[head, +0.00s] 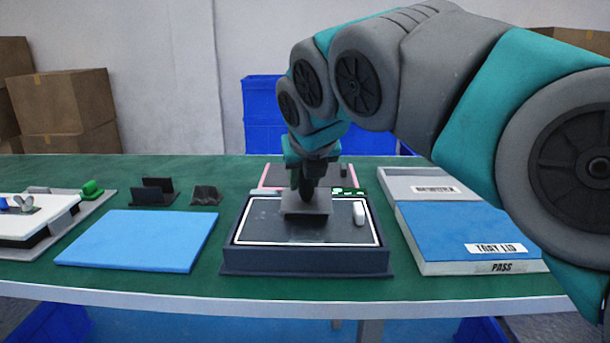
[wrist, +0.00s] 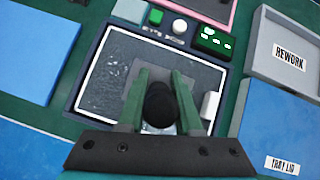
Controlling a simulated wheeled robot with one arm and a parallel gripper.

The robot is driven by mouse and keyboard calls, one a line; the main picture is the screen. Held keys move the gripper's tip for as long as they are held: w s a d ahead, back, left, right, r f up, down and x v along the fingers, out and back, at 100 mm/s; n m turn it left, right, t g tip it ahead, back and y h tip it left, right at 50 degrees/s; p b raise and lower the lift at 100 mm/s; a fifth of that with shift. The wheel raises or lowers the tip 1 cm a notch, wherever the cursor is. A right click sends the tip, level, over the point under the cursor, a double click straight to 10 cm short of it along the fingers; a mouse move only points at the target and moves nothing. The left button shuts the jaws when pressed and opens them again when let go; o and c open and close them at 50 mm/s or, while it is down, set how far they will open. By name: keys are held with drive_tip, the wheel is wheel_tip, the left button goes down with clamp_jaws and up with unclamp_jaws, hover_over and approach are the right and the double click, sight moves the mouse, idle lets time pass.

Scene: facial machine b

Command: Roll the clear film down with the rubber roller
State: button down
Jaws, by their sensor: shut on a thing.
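My gripper (head: 309,190) points down over the dark panel (head: 255,222), which lies with a thin white border in a black frame (head: 305,262). In the wrist view, the two green fingers (wrist: 160,98) are shut on a black, round-topped tool (wrist: 160,106). A grey square plate (head: 305,204) shows under the fingertips, at or just above the panel; I cannot tell whether it belongs to the tool. The tool's lower end is hidden, so I cannot confirm that it is the rubber roller. I cannot make out the clear film as a separate sheet.
A small white rounded piece (head: 359,213) lies at the panel's right edge. Behind the frame are green parts (head: 347,190) and a pink-edged tray (head: 270,178). A blue mat (head: 140,238) lies left. The tray lid (head: 460,235) and the rework tray (head: 425,187) stand right.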

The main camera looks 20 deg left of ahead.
drive_tip(key=shift+s+d, duration=0.1)
drive_tip(key=shift+s, duration=0.25)
drive_tip(key=shift+s+d, duration=0.2)
drive_tip(key=shift+s, duration=0.6)
drive_tip(key=shift+s+d, duration=0.15)
drive_tip(key=shift+s, duration=0.6)
drive_tip(key=shift+s+d, duration=0.2)
drive_tip(key=shift+s, duration=0.6)
drive_tip(key=shift+w+a+f, duration=0.1)
drive_tip(key=shift+w+a, duration=0.1)
drive_tip(key=shift+w, duration=0.55)
drive_tip(key=shift+w+a+f, duration=0.1)
drive_tip(key=shift+w+a, duration=0.05)
drive_tip(key=shift+w, duration=0.6)
drive_tip(key=shift+w+a+r, duration=0.1)
drive_tip(key=shift+w+a, duration=0.1)
drive_tip(key=shift+w, duration=0.6)
drive_tip(key=shift+w+a+r, duration=0.1)
drive_tip(key=shift+w+a, duration=0.05)
drive_tip(key=shift+w, duration=0.65)
drive_tip(key=shift+w+a+r, duration=0.1)
drive_tip(key=shift+w+a, duration=0.1)
drive_tip(key=shift+w, duration=0.6)
drive_tip(key=shift+w, duration=0.1)
drive_tip(key=shift+w+a+f, duration=0.1)
drive_tip(key=shift+w+a, duration=0.05)
drive_tip(key=shift+w, duration=0.4)
drive_tip(key=shift+w+a, duration=0.15)
drive_tip(key=shift+w, duration=0.4)
